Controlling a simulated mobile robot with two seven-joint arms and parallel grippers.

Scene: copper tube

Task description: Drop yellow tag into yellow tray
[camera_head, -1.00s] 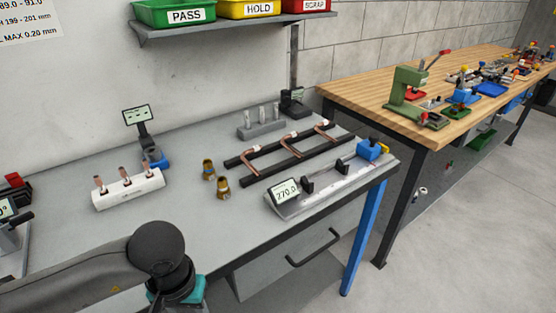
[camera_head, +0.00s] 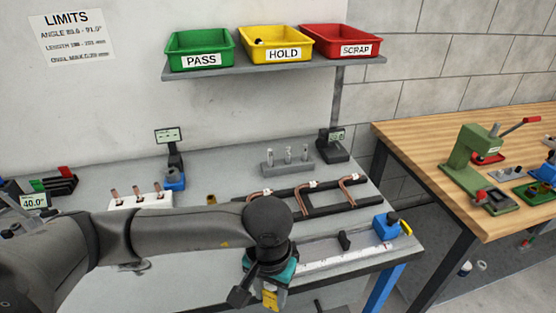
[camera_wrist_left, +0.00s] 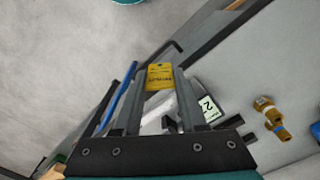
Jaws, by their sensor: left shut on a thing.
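My left gripper (camera_head: 266,292) hangs over the front edge of the grey bench, at the bottom of the head view. It is shut on the yellow tag (camera_head: 270,299). In the left wrist view the yellow tag (camera_wrist_left: 160,77) sits between the fingertips, with small dark print on it. The yellow tray (camera_head: 304,43), labelled HOLD, stands on the wall shelf at the back, far above and behind the gripper. A small dark thing lies in this tray. My right gripper is not in view.
The green PASS tray (camera_head: 172,50) and red SCRAP tray (camera_head: 318,43) flank the yellow one on the shelf (camera_head: 225,72). Copper tubes rest on black rails (camera_head: 327,210), with a length gauge (camera_head: 330,257) in front. A wooden bench (camera_head: 420,140) stands at right.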

